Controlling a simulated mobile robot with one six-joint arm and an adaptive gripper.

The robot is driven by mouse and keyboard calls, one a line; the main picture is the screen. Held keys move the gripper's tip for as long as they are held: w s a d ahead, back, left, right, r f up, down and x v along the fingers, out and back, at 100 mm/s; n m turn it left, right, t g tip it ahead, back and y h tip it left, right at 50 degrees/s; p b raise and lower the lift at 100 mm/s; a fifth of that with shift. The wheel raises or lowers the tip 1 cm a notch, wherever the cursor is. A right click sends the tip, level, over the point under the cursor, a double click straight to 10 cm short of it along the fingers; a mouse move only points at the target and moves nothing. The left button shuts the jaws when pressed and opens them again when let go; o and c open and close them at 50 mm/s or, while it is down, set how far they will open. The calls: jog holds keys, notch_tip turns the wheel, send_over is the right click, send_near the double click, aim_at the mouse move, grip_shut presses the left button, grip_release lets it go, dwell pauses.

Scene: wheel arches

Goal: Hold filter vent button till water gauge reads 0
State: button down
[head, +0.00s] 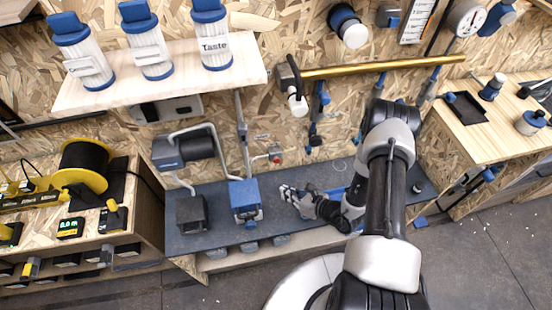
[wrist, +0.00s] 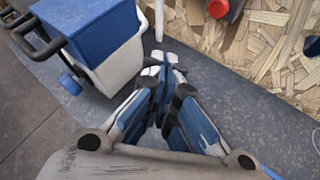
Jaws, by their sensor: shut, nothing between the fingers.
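My gripper (head: 287,191) is shut and empty, low over the dark bench top, just right of a blue-and-white box (head: 244,198). In the wrist view its closed fingertips (wrist: 163,66) point toward the wall, with the box (wrist: 95,35) at upper left and apart from them. A small red part (head: 276,155) sits on a pipe fitting at the wall above the gripper; red also shows at the top of the wrist view (wrist: 236,8). I cannot tell whether it is the vent button. A round white dial (head: 467,18) is at upper right; its reading is too small to tell.
A wooden shelf (head: 160,84) holds blue-capped filter cartridges, one labelled Taste (head: 214,47). A brass rail (head: 385,67) crosses the wall. A small green-lit display (head: 70,227) stands at left. The dark bench top (head: 330,178) has little clutter right of the box.

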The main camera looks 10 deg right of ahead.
aim_at(277, 161)
jog(key=w+b, duration=0.2)
jog(key=w, duration=0.6)
jog(key=shift+w, duration=0.4)
jog(key=shift+w+b, duration=0.15)
jog(key=shift+b, duration=0.2)
dwell(1.1)
jog(key=shift+w, duration=0.3)
jog(key=shift+w+r+b, duration=0.1)
jog(key=shift+w+b, duration=0.4)
jog(key=shift+w, duration=0.05)
dwell(1.7)
jog(key=shift+s, duration=0.1)
dwell(1.8)
jog(key=shift+s, duration=0.9)
